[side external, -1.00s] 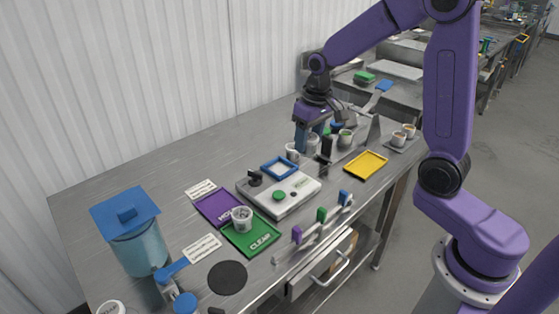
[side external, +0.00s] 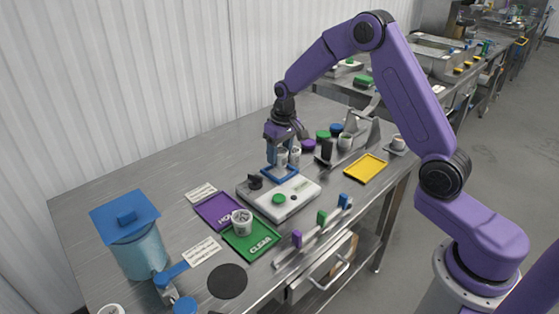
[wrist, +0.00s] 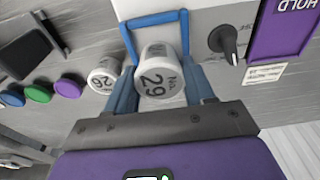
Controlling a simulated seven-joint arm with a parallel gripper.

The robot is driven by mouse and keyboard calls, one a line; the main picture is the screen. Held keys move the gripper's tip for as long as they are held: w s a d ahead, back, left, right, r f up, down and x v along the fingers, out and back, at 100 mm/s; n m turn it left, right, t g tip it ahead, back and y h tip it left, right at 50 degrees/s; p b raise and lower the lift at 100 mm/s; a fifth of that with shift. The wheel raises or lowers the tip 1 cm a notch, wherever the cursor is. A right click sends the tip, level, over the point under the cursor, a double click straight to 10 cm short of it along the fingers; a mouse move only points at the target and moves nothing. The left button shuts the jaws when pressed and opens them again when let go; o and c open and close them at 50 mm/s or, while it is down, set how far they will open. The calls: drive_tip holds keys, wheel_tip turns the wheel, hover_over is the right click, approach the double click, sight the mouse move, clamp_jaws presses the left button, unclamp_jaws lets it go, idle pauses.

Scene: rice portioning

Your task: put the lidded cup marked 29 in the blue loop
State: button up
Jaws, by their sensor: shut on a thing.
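The white lidded cup marked 29 (wrist: 158,72) sits between the fingers of my gripper (side external: 282,160), which is shut on it. Its number shows in the wrist view; in the side view the fingers partly cover it. I cannot tell whether the cup's base touches the surface inside. A similar cup marked 26 (wrist: 104,78) stands just outside the loop, close to one finger.
Purple, green and blue round lids (side external: 322,135) lie behind. A yellow tray (side external: 365,168) is right.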

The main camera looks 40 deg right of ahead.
sight(279, 161)
drive_tip(key=shift+f, duration=1.5)
drive_tip(key=shift+f, duration=0.15)
drive_tip(key=o, duration=1.2)
drive_tip(key=shift+c, duration=0.2)
drive_tip(key=r, duration=0.3)
drive_tip(key=s+r, duration=0.1)
drive_tip(key=r, duration=0.7)
drive_tip(key=shift+s, duration=0.15)
drive_tip(key=shift+s+a+r, duration=0.1)
drive_tip(key=shift+s+r, duration=0.05)
drive_tip(key=shift+r, duration=0.5)
